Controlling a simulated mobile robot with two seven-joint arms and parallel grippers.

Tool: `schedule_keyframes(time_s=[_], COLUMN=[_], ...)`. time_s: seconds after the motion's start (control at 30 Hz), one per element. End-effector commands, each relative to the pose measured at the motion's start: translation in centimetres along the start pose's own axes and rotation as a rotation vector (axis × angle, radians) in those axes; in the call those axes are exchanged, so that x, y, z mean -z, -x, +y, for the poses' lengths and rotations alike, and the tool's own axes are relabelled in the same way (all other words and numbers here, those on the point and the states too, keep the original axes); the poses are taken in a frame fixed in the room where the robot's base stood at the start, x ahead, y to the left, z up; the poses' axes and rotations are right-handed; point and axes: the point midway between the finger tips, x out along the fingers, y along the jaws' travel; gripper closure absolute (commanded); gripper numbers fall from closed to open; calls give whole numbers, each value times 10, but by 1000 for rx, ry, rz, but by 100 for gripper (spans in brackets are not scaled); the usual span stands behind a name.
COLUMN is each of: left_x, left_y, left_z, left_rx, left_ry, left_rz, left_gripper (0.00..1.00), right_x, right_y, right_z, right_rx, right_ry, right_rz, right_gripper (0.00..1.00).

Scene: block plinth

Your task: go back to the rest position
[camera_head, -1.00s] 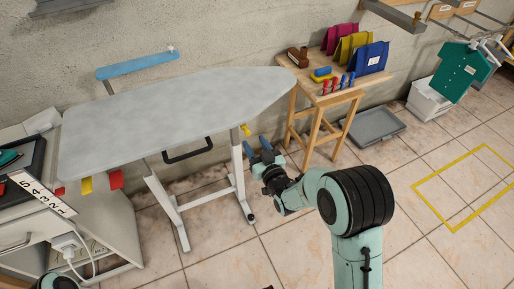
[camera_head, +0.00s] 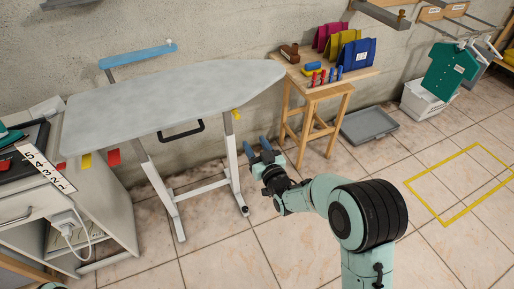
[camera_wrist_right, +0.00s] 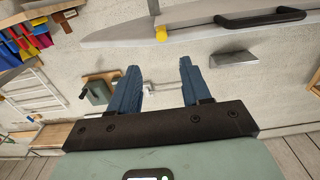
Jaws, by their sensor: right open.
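My right gripper (camera_head: 258,152) is open and empty, with two blue fingers. In the head view it is in front of the ironing board's right leg and below the board's right end, with floor beneath it. In the right wrist view, the open fingers (camera_wrist_right: 160,88) show nothing between them but wall and distant fittings. My left gripper is not in view; only a small piece of my left arm may show at the bottom left edge of the head view.
The grey ironing board (camera_head: 180,95) stands left of my right gripper. A wooden table (camera_head: 330,85) with colourful pouches (camera_head: 357,56) stands behind it. A grey tray (camera_head: 369,125) lies on the floor. A white cabinet (camera_head: 100,225) is at left. The yellow-outlined floor area (camera_head: 465,180) is clear.

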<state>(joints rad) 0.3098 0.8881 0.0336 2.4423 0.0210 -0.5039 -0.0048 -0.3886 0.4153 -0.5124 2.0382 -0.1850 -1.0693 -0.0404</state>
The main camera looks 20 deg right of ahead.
Motion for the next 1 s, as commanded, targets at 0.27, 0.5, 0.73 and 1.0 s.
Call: schedule_keyframes(time_s=[0.27, 0.5, 0.73, 1.0], left_x=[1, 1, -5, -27], left_y=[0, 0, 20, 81], left_z=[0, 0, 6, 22], left_rx=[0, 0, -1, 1], left_ry=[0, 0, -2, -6], left_rz=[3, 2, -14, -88], left_gripper=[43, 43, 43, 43], right_x=[0, 0, -39, -184], right_y=[0, 0, 15, 138], right_z=[0, 0, 1, -10], right_rx=[0, 0, -12, -60], right_ry=[0, 0, -20, -166], right_rz=[0, 0, -159, -795], right_gripper=[52, 52, 52, 52])
